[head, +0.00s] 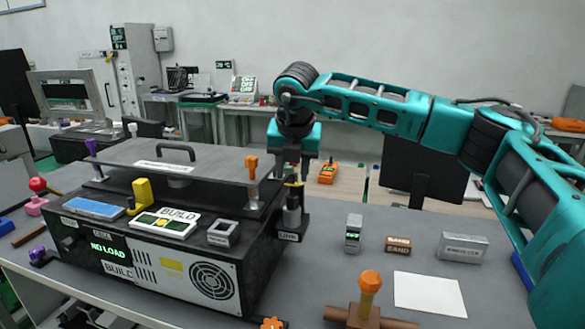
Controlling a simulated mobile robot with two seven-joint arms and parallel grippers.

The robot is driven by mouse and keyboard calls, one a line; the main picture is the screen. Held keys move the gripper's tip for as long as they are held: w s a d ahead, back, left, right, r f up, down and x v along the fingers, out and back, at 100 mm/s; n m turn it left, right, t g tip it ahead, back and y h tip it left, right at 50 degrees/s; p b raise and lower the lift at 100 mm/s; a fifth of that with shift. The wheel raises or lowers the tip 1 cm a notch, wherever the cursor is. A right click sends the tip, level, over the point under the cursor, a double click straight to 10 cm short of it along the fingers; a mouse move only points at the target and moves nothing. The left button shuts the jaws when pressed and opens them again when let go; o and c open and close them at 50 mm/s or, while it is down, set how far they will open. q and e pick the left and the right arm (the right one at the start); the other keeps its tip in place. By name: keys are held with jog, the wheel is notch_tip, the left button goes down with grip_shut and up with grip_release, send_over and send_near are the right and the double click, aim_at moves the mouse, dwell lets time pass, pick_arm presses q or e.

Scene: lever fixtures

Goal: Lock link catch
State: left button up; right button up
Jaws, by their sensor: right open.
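The link catch (291,217) is a dark post on a base with a small label, standing at the right end of the black box (240,238). A thin yellow piece (293,184) shows at its top. My right gripper (293,178) points straight down over the catch, with its fingers open around or just beside the top; I cannot tell whether they touch it. The gripper hides part of the catch's upper end. My left gripper is out of view.
The box carries a grey lid (210,160) with a handle and an orange knob (252,165) near the catch. On the grey table (340,270) stand small labelled blocks (354,232), a white sheet (428,293) and an orange-topped lever (369,290).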

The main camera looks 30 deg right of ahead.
aim_at(290, 185)
jog(key=shift+w+f, duration=0.1)
jog(key=shift+f, duration=0.1)
grip_shut()
jog(key=shift+f+b, duration=0.2)
jog(key=shift+b, duration=0.15)
jog(key=f+t+h+b, duration=0.1)
jog(key=b, duration=0.3)
jog(key=s+a+f+t+h+b, duration=0.1)
jog(key=b, duration=0.4)
jog(key=shift+a, duration=0.1)
jog(key=shift+a+f+t+h+b, duration=0.15)
jog(key=shift+t+h+b, duration=0.25)
jog(key=shift+b, duration=0.8)
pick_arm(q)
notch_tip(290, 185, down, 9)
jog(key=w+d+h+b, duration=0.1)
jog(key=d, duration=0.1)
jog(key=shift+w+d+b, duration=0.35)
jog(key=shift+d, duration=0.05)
pick_arm(e)
jog(key=shift+s+t+h, duration=0.15)
jog(key=shift+t+h, duration=0.15)
jog(key=shift+h, duration=0.2)
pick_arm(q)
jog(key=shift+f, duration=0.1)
